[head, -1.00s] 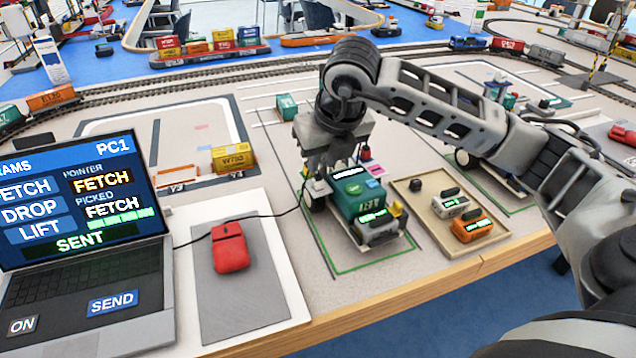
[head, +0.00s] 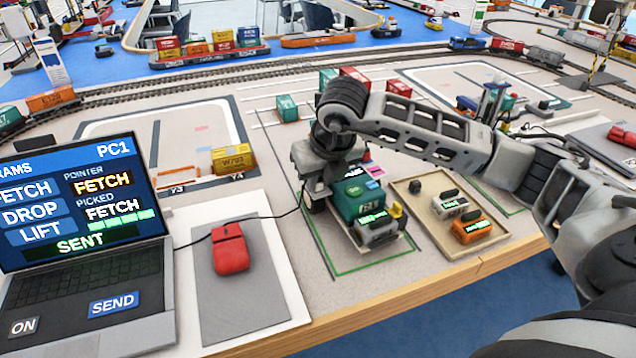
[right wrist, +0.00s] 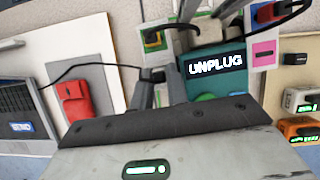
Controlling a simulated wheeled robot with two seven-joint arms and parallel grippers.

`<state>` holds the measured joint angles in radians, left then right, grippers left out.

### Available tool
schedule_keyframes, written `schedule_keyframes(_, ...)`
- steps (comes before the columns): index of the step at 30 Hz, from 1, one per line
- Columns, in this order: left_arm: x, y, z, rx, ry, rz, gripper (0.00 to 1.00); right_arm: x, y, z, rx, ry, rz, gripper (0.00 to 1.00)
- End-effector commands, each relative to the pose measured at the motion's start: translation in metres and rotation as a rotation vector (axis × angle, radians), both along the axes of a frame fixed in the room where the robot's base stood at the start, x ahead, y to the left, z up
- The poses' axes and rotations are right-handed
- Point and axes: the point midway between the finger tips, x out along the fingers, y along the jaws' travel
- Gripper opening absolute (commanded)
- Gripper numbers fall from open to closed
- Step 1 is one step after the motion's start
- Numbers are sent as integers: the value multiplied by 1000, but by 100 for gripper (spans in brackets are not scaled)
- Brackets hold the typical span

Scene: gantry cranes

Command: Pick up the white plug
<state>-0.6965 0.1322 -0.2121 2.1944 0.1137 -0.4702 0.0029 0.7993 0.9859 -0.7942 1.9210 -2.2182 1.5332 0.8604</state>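A black cable (head: 262,216) runs from the laptop to the green box (head: 349,200) under my right arm. My right gripper (right wrist: 161,84) points at that spot beside the green box (right wrist: 203,83), which bears the label "UNPLUG". Its two grey fingers stand apart, and I cannot make out a firm hold. In the head view its fingertips are hidden. My left gripper is out of view.
A tray (head: 419,219) with a black, a white and an orange module stands right of the green box. A red mouse (head: 231,250) on a grey pad and a laptop (head: 84,240) are at left. A pink tag (head: 374,172) sits close behind the box.

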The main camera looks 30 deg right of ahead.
Motion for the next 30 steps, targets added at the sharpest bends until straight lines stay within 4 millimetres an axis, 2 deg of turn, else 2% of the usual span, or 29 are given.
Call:
schedule_keyframes(8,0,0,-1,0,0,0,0,0,0,8,0,-3,0,0)
schedule_keyframes(14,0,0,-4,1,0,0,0,0,1,35,-1,-7,1,0)
schedule_keyframes(22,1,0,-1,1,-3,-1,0,-44,28,96,-1,-10,7,0)
schedule_keyframes(30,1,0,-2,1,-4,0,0,-97,60,120,0,-5,7,0)
